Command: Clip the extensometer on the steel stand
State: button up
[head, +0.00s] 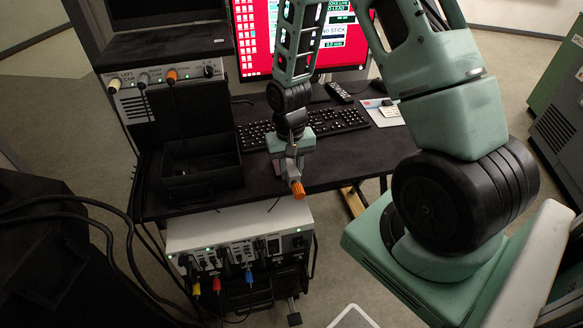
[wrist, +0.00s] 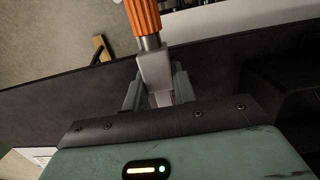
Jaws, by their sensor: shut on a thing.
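My gripper (head: 291,160) is over the front edge of the black desk in the head view, pointing down. In the wrist view my gripper (wrist: 158,90) has its two grey fingers closed on a square metal block with a ribbed orange end (wrist: 143,14). This orange-ended piece (head: 297,189) also shows below the fingers in the head view. It may be the extensometer; I cannot tell for certain. The part of it between the fingers is partly hidden. I cannot make out a steel stand in either view.
The black desk (head: 200,200) carries a keyboard (head: 340,122), a monitor (head: 262,40) and an open black tray (head: 170,188). An instrument box (head: 190,102) stands at the left. A white unit with coloured plugs (head: 215,225) sits below the desk's front edge.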

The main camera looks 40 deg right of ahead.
jog(key=shift+w+d, duration=0.2)
jog(key=shift+w, duration=0.2)
jog(key=shift+w+d+p, duration=0.3)
jog(key=shift+w, duration=0.35)
jog(key=shift+w+d+p, duration=0.3)
jog(key=shift+w+d, duration=0.05)
jog(key=shift+w, duration=0.35)
dwell(1.3)
dwell(0.5)
jog(key=o, duration=1.5)
jog(key=shift+c, duration=0.2)
notch_tip(320, 180, up, 5)
jog(key=p, duration=0.4)
jog(key=shift+w+d, duration=0.1)
jog(key=shift+w, duration=0.05)
